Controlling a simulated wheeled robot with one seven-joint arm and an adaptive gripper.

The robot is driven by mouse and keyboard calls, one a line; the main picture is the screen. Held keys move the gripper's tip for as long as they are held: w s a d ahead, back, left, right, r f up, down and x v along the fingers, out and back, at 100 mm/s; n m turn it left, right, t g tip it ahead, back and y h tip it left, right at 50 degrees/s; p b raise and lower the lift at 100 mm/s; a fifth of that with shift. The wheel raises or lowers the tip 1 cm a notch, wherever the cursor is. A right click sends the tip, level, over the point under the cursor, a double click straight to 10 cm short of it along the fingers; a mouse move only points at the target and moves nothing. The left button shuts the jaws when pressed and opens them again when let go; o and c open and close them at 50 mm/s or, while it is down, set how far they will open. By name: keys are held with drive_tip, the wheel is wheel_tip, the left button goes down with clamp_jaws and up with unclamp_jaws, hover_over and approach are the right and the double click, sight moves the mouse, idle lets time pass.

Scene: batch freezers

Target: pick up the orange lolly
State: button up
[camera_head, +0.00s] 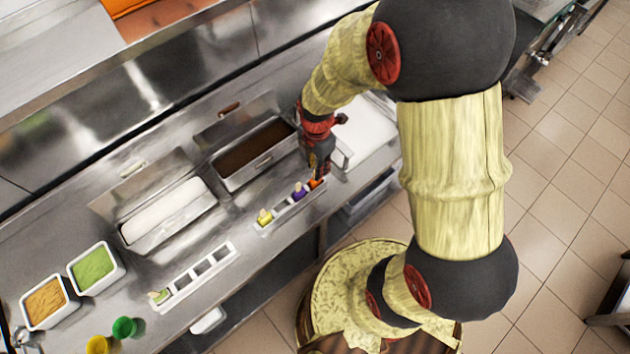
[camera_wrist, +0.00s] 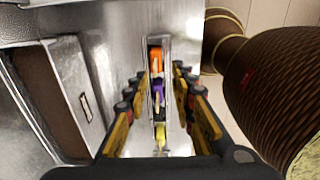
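The orange lolly (camera_wrist: 155,64) stands at the far end of a narrow metal rack (camera_head: 280,219), with a purple lolly (camera_wrist: 158,90) and a yellow lolly (camera_wrist: 160,132) in line with it. In the head view the orange lolly (camera_head: 316,183) is partly hidden by my gripper (camera_head: 319,167), which is over that end of the rack. In the wrist view my gripper (camera_wrist: 160,88) is open, with its fingers on either side of the rack. The fingers look empty, and I cannot tell how high they are above the orange lolly.
A second rack (camera_head: 207,286) holds one pale green lolly (camera_head: 160,295). A tub of brown stuff (camera_head: 262,165) and a tub of white stuff (camera_head: 165,216) stand behind the racks. Small orange (camera_head: 45,300) and green (camera_head: 93,269) tubs are at the left.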

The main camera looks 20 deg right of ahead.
drive_tip(key=f, duration=0.5)
drive_tip(key=shift+w+f, duration=0.15)
drive_tip(key=shift+w, duration=0.2)
drive_tip(key=c, duration=0.3)
clamp_jaws()
